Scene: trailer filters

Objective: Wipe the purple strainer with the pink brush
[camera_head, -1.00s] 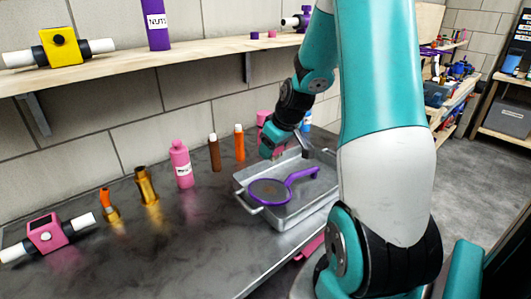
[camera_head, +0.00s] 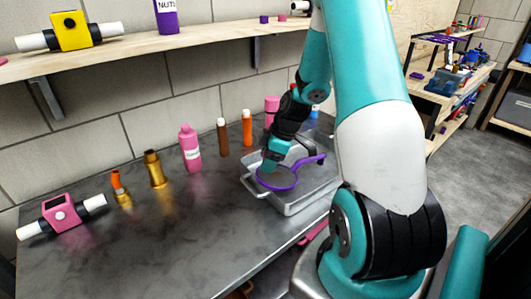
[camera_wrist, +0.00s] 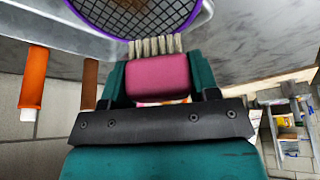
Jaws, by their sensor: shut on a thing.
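The purple strainer (camera_head: 310,160) lies in a grey metal tray (camera_head: 300,207) on the dark bench, its handle pointing right. In the wrist view its round mesh (camera_wrist: 135,14) and purple rim show at the top. My gripper (camera_wrist: 160,80) is shut on the pink brush (camera_wrist: 160,78), with the pale bristles pointing at the mesh. The bristles are at the strainer's rim in that view; I cannot tell whether they touch. In the head view my gripper (camera_head: 272,162) is over the strainer's round end, and the brush is hidden there.
A pink bottle (camera_head: 190,148), a brown bottle (camera_head: 223,138) and an orange bottle (camera_head: 247,128) stand left of the tray. Brass pieces (camera_head: 154,170) stand farther left. A wooden shelf (camera_head: 200,44) runs along the wall above.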

